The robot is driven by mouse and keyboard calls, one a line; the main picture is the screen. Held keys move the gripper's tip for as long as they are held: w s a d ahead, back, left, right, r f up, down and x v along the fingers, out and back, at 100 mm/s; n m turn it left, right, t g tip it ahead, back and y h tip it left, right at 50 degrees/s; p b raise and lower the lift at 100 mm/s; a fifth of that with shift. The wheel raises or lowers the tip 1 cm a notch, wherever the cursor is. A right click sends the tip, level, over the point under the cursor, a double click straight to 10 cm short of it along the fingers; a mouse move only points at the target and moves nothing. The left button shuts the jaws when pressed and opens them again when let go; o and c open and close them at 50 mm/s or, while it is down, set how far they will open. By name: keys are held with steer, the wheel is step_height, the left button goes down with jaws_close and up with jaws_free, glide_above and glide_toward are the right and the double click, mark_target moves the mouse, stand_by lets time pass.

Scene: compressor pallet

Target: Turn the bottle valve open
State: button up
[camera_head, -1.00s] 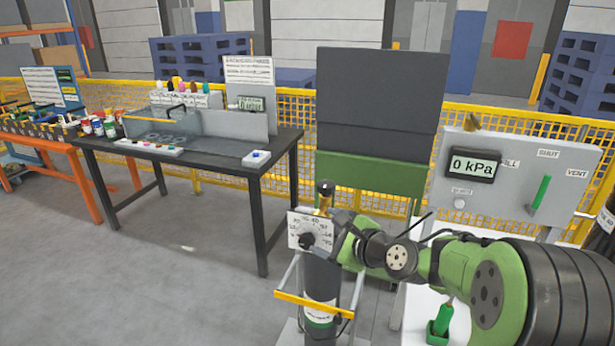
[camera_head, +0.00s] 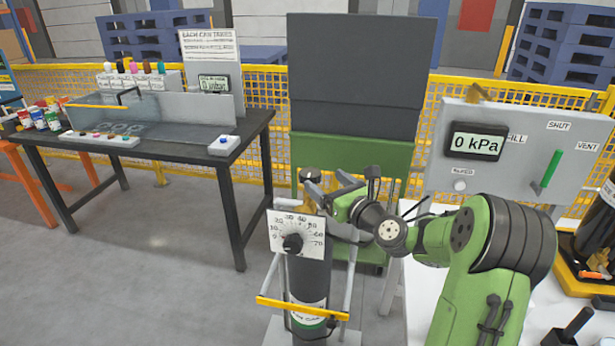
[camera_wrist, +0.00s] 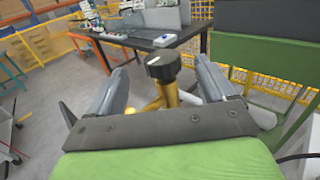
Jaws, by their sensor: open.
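The gas bottle (camera_head: 307,278) stands upright in a trolley with a yellow bar, in front of the green cabinet in the head view. A white dial plate (camera_head: 298,234) with a black knob is on its upper front. The black valve knob (camera_wrist: 163,66) sits on a brass stem in the wrist view, between and a little beyond my gripper's two fingers. Its top also shows in the head view (camera_head: 311,175). My gripper (camera_wrist: 160,88) is open, with a finger on each side of the brass valve; I cannot tell whether either touches it.
A grey panel (camera_head: 515,155) at the right carries a display reading 0 kPa and a green lever beside SHUT and VENT labels. A black workbench (camera_head: 250,130) stands at the left. A dark board on a green cabinet (camera_head: 350,160) stands behind the bottle. Grey floor is clear at front left.

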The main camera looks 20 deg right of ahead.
mark_target(316, 180)
steer(key=shift+w+f+b, duration=0.15)
steer(key=shift+f+b, duration=0.25)
steer(key=shift+f, duration=0.1)
steer(key=shift+w+f+b, duration=0.15)
steer(key=shift+f+b, duration=0.2)
steer(key=shift+f, duration=0.15)
steer(key=w, duration=0.3)
steer(key=w+a, duration=0.1)
steer(key=w, duration=0.3)
steer(key=shift+w+a, duration=0.15)
steer(key=shift+a, duration=0.05)
steer(key=c, duration=1)
steer(key=shift+o, duration=0.2)
steer(key=shift+r, duration=0.1)
